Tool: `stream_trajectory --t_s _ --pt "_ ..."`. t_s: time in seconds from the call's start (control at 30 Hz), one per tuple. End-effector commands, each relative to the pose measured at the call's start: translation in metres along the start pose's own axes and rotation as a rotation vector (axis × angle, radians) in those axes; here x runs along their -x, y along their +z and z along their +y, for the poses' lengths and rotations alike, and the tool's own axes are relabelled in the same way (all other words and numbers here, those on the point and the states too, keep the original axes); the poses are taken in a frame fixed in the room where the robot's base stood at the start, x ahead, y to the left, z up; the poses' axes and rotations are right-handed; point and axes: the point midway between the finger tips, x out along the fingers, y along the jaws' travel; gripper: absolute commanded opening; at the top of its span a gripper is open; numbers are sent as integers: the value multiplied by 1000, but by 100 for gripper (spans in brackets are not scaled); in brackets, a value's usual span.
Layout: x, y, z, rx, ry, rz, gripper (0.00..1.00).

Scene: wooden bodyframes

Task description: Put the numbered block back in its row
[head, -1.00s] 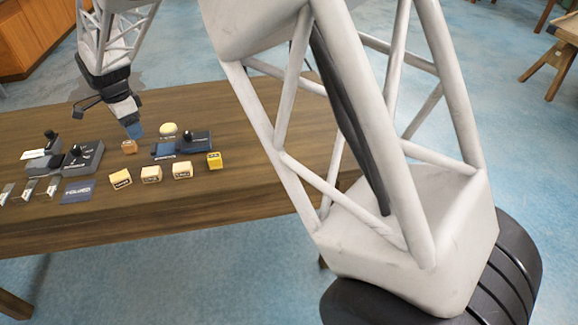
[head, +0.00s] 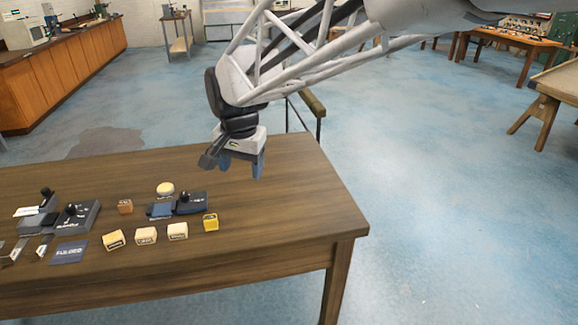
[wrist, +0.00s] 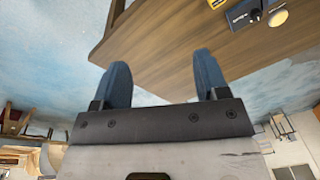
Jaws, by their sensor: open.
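Three pale wooden blocks (head: 146,235) stand in a row along the front of the table, with dark marks I cannot read. A yellow block (head: 210,222) is at the right end of this row. A browner wooden block (head: 125,207) sits alone behind the row. I cannot tell which is the numbered block. My gripper (head: 242,166) is open and empty, above the right back part of the table, well apart from the blocks. In the wrist view its two blue fingers (wrist: 160,68) are spread with nothing between them; the yellow block (wrist: 216,3) is at the top edge.
A dark device with a black knob (head: 190,203) and a round cream piece (head: 165,188) lie behind the row. More dark knobbed devices (head: 78,214) and a dark blue labelled card (head: 69,252) are on the left. The table's right part (head: 295,205) is bare.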

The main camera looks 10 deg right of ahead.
Motion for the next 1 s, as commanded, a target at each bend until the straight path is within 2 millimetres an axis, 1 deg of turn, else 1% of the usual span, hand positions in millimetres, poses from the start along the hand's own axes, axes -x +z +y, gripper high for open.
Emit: stream_trajectory --t_s 0.03,0.2,0.37,0.4,0.6,0.7,0.8,0.9,1.0 --pt "5 4 17 19 -3 7 67" --pt "15 22 70 108 -6 26 67" --pt "20 43 115 194 -6 46 67" --pt "21 49 127 215 -5 51 67" --pt "21 80 178 320 1 75 67" --pt "18 96 201 370 6 86 67" --pt "16 110 218 413 10 95 67" --pt "13 120 230 443 14 101 67" --pt "11 126 237 462 17 104 67"
